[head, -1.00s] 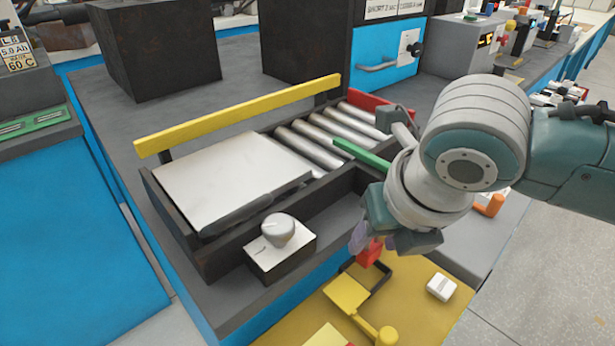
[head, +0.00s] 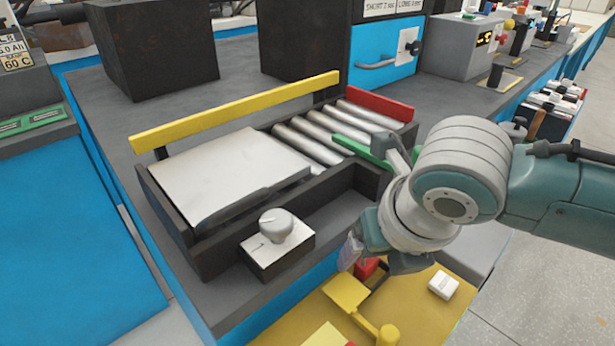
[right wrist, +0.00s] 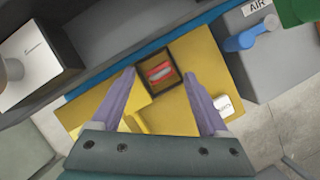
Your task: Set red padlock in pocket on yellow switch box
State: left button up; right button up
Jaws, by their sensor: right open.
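The red padlock (head: 366,268) is partly hidden by my right gripper (head: 360,260) in the head view. In the right wrist view the padlock (right wrist: 158,75) lies within the dark square frame of the pocket (right wrist: 176,58), with its pale shackle showing. The pocket is on the yellow switch box (head: 425,312), whose yellow top also fills the middle of the right wrist view (right wrist: 195,52). My right gripper is open; its purple fingers stand apart, one to each side of the pocket in the right wrist view. How high the fingertips are above it is hard to tell. My left gripper is not in view.
A dial box (head: 278,250) and a dark tray with steel rollers (head: 310,140) are on the bench behind.

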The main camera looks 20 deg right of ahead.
jog(key=p+v, duration=0.4)
jog(key=v, duration=0.7)
jog(key=s+a+m+y, duration=0.2)
jog(key=s+a+m, duration=0.25)
jog(key=m, duration=0.45)
jog(key=s+d+m, duration=0.2)
jog(key=s+m, duration=0.2)
jog(key=m, duration=0.7)
jog(key=s+d+m+g+h, duration=0.1)
jog(key=s+m, duration=0.4)
jog(key=m, duration=0.6)
jog(key=shift+s+d+m, duration=0.15)
jog(key=shift+d+m, duration=0.25)
jog(key=shift+d, duration=0.25)
notch_tip(320, 180, up, 48)
jog(key=p, duration=4.8)
jog(key=shift+r+p, duration=0.25)
jog(key=shift+p, duration=0.1)
